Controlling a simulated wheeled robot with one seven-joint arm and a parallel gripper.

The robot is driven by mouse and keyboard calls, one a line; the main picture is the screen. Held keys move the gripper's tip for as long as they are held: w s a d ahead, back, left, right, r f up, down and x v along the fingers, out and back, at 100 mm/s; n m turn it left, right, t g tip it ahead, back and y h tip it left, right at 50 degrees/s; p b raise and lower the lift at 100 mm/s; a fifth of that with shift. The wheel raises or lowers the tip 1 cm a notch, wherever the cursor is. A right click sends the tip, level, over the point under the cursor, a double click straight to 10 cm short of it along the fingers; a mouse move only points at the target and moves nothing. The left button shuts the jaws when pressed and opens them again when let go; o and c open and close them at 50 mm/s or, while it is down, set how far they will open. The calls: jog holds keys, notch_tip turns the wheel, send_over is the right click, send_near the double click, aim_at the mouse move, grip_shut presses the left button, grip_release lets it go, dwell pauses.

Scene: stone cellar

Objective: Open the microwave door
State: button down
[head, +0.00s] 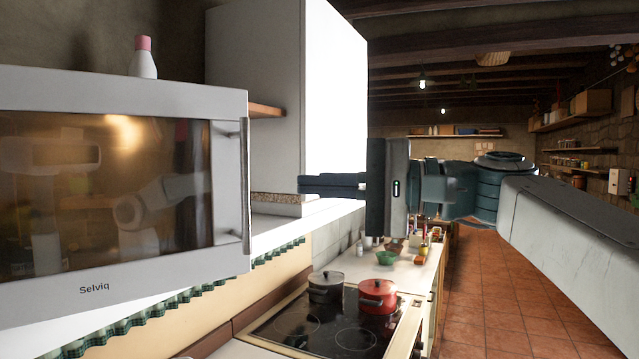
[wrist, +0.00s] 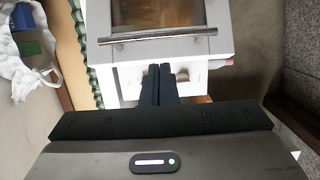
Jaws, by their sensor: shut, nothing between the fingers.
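The white microwave (head: 231,111) stands at the left in the head view, its dark glass window (head: 100,190) facing me. The upright metal handle (head: 246,190) is at the right side of the door. In the wrist view the microwave (wrist: 222,42) fills the top middle, and its handle (wrist: 158,36) runs across as a bar. My gripper (head: 301,186) is to the right of the handle in the head view, apart from it and empty. In the wrist view its fingertips (wrist: 160,68) are together, just below the handle bar.
A white bottle with a pink cap (head: 143,58) stands on top of the microwave. A white cabinet (head: 255,90) rises behind it. Below are a hob (head: 300,325) with a dark pot (head: 326,286) and a red pot (head: 377,296). The tiled floor (head: 500,290) at the right is clear.

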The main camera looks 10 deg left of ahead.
aim_at(228, 184)
jog(key=a+p, duration=0.1)
jog(key=a, duration=0.6)
jog(key=shift+w+p, duration=0.2)
jog(key=shift+p, duration=0.1)
jog(key=shift+a, duration=0.1)
jog(key=shift+s+f, duration=0.1)
jog(key=shift+s, duration=0.05)
